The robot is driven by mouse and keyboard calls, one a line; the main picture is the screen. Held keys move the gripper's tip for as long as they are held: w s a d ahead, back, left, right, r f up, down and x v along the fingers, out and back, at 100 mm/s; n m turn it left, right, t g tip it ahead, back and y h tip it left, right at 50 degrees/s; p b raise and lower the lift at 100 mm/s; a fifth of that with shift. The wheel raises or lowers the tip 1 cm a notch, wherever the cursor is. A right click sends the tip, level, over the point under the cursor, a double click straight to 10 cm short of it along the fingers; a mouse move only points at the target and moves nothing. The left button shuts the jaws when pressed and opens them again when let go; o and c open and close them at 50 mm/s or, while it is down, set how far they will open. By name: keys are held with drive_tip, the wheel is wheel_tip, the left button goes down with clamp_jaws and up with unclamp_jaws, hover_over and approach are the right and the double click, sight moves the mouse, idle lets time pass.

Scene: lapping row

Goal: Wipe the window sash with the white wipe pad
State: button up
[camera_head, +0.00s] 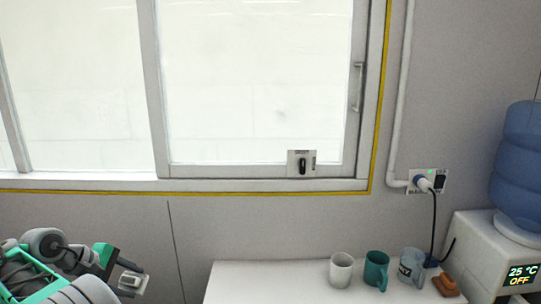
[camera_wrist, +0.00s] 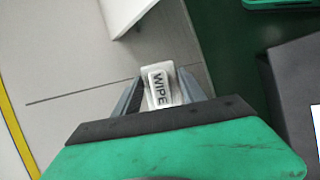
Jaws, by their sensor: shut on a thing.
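The window sash (camera_head: 156,90) is a pale grey frame around a bright pane in the head view, with a handle (camera_head: 357,88) on its right side and a small latch plate (camera_head: 302,163) at its lower right. My gripper (camera_head: 132,281) is at the lower left of the head view, below the window and apart from it. In the wrist view my gripper (camera_wrist: 160,90) is shut on the white wipe pad (camera_wrist: 158,74), a small block marked WIPE. The pad also shows at the gripper's tip in the head view (camera_head: 137,283), partly hidden.
A white counter (camera_head: 270,285) below the window bears a white mug (camera_head: 341,270), a teal mug (camera_head: 376,270), a patterned mug (camera_head: 411,266) and an orange-brown object (camera_head: 446,285). A water dispenser (camera_head: 480,250) stands at the right. A plug and cord (camera_head: 433,215) hang from the wall socket.

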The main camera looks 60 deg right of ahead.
drive_tip(key=s+d+r+n+t+h+b, duration=0.1)
drive_tip(key=s+d+r+t+h+b, duration=0.2)
drive_tip(key=d+r, duration=0.75)
drive_tip(key=s+d+r+t+h+b, duration=0.25)
drive_tip(key=s+d+r, duration=0.35)
drive_tip(key=d+r, duration=0.45)
drive_tip(key=s+d+r+m+g+h+b, duration=0.15)
drive_tip(key=s+d+r, duration=0.25)
drive_tip(key=s+r, duration=0.55)
drive_tip(key=s+d+r+m+g+h+b, duration=0.1)
drive_tip(key=s+d+r+m+h, duration=0.15)
drive_tip(key=s+r, duration=0.65)
drive_tip(key=shift+h, duration=0.45)
drive_tip(key=d+p, duration=0.1)
drive_tip(key=d, duration=0.1)
drive_tip(key=w+d+f+p, duration=0.1)
drive_tip(key=d, duration=0.1)
drive_tip(key=d+p, duration=0.1)
drive_tip(key=d, duration=0.1)
drive_tip(key=shift+w+f, duration=0.2)
drive_tip(key=shift+w, duration=0.2)
drive_tip(key=shift+w+d+p, duration=0.4)
drive_tip(key=shift+d+p, duration=0.4)
